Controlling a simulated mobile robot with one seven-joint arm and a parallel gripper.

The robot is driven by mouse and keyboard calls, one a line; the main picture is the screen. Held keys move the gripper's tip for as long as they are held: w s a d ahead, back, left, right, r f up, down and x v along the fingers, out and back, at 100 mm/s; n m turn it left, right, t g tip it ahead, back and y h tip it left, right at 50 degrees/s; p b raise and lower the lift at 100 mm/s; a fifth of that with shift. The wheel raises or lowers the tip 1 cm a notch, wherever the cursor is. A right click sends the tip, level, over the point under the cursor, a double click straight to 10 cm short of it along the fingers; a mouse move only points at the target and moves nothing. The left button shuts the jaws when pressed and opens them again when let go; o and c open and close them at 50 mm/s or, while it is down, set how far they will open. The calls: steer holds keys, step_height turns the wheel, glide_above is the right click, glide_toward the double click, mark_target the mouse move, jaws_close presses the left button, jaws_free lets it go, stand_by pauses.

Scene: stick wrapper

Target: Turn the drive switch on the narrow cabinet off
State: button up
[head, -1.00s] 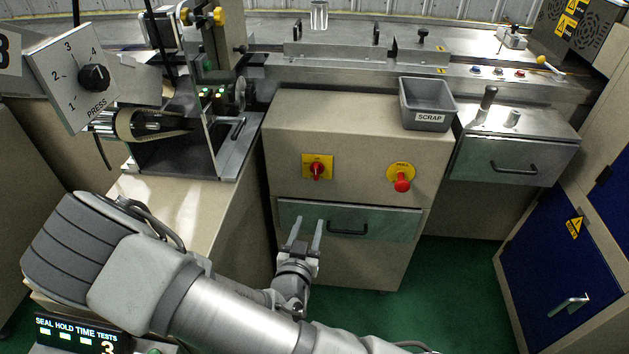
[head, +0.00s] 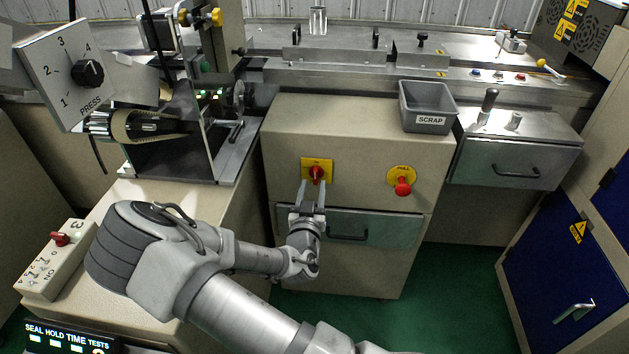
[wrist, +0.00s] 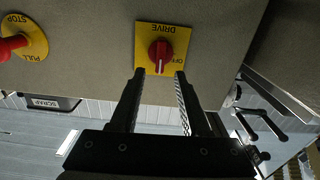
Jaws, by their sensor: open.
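The drive switch (head: 316,174) is a red rotary knob on a yellow square plate, on the front of the narrow beige cabinet (head: 372,143). In the wrist view the red knob (wrist: 160,51) shows between and just beyond my fingertips, on a plate marked DRIVE and OFF. That view is upside down, and the knob's grip ridge lies along the picture's vertical. My gripper (head: 313,184) is open and empty, with its fingers pointing up at the switch from just below. In the wrist view my gripper (wrist: 160,72) has one finger on each side below the knob, seemingly not touching it.
A red pull-stop button (head: 402,186) on a yellow disc sits right of the switch. A drawer with a black handle (head: 348,236) is below. A grey scrap bin (head: 427,105) stands on the cabinet top. A switch box (head: 58,256) is at the left.

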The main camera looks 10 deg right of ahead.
mark_target(315, 176)
steer(key=shift+x, duration=1.9)
jaws_close()
